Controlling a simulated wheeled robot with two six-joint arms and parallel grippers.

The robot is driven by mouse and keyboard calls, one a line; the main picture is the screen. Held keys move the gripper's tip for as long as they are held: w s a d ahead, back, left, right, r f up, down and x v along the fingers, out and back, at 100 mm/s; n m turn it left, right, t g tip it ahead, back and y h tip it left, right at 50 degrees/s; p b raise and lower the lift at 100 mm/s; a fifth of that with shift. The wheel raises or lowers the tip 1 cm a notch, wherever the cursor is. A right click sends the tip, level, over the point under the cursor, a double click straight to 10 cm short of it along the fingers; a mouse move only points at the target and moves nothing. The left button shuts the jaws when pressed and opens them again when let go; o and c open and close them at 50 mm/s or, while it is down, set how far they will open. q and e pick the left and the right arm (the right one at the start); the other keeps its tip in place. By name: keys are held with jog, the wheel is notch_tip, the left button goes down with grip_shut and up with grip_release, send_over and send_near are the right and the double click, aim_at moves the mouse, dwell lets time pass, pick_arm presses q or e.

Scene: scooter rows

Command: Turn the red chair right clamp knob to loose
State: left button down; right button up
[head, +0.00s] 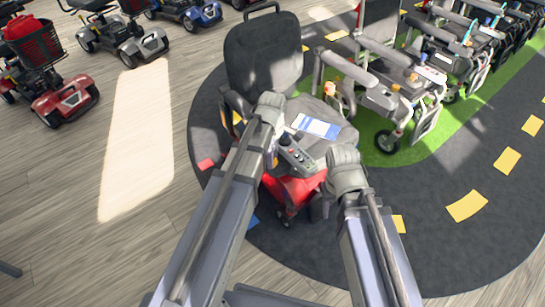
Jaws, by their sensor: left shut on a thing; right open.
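The red chair is a power chair with a dark grey backrest (263,52), a grey seat and a red base (292,188). Its control box (296,156) with a joystick is in the middle of the head view. My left gripper (271,160) is at the left side of this box, mostly hidden by my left arm. It is shut on a small part with an orange spot, seemingly the clamp knob (275,162); the knob's setting cannot be read. My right gripper (322,196) is open, low at the right of the red base, and mostly hidden by its wrist.
A blue and white card (316,126) lies on the seat. Another chair with grey armrests (348,68) and orange knobs stands close on the right, with more chairs behind it. A red scooter (66,98) is at the far left. The wood floor on the left is clear.

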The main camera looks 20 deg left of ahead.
dwell(0.5)
pick_arm(q)
jog(key=shift+c, duration=2.2)
grip_release()
notch_tip(320, 180, up, 8)
jog(key=p, duration=0.8)
jog(key=shift+f, duration=0.1)
jog(key=s+d+r+m+p, duration=0.3)
jog(key=s+d+m, duration=0.2)
jog(key=m, duration=0.5)
jog(key=s+d+r+m+y+p, duration=0.1)
jog(key=s+d+r+m+p, duration=0.3)
jog(key=s+m, duration=0.5)
jog(key=shift+s+d+r+m, duration=0.25)
jog(key=shift+d+m, duration=0.2)
jog(key=shift+m, duration=0.55)
